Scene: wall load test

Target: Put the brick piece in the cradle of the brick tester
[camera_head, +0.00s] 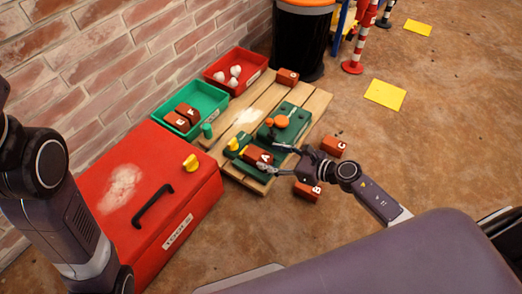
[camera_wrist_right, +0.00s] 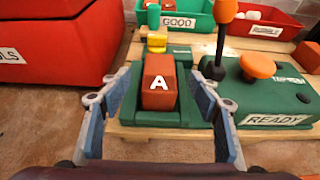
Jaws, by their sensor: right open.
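The brick piece marked A (camera_head: 258,155) is red-brown and lies in the green cradle of the brick tester; it also shows in the right wrist view (camera_wrist_right: 158,82), between the cradle walls (camera_wrist_right: 190,108). The brick tester (camera_head: 297,118) is green with an orange button (camera_wrist_right: 258,65), an orange-topped lever (camera_wrist_right: 222,40) and a READY label. A yellow part (camera_wrist_right: 156,40) sits behind the brick. My right gripper (camera_head: 269,158) is open, its fingers on either side of brick A with gaps visible in the wrist view. My left arm shows at the left, its gripper out of view.
Bricks C (camera_head: 333,146) and B (camera_head: 307,190) lie on the floor by the pallet (camera_head: 313,100). Another brick (camera_head: 287,76) sits at its back. A green GOOD bin (camera_head: 212,98) holds bricks; a red bin (camera_head: 248,82) holds white lumps. A red chest (camera_head: 150,190) stands left.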

